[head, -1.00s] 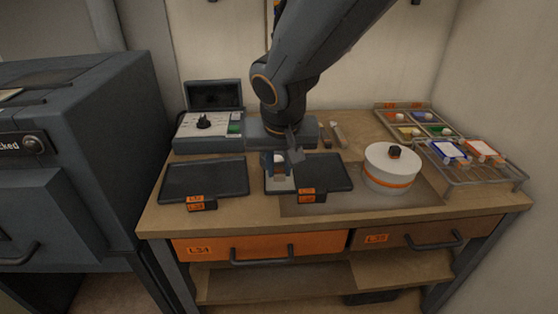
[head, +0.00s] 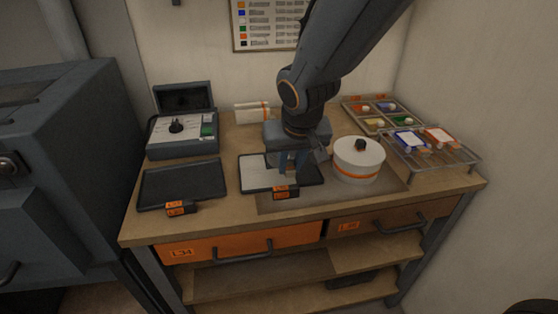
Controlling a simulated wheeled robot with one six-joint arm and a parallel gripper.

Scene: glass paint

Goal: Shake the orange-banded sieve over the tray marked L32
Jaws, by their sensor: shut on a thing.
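The white drum with an orange band (head: 358,175) and dark top knob stands upright on the bench, right of my gripper and apart from it. My gripper (head: 290,172) is low over the right black tray (head: 312,167), shut on a small pale thing largely hidden by its fingers. A second black tray (head: 182,185) lies bare to the left. Both trays have orange labels at the front, too small to read, so I cannot tell which is L32.
A grey box with a dial (head: 183,135) stands behind the left tray. White orange-striped items (head: 252,112) stand at the back. A wire rack (head: 450,160) and a compartment tray (head: 347,106) are at right. Bare wood shows along the bench's front edge.

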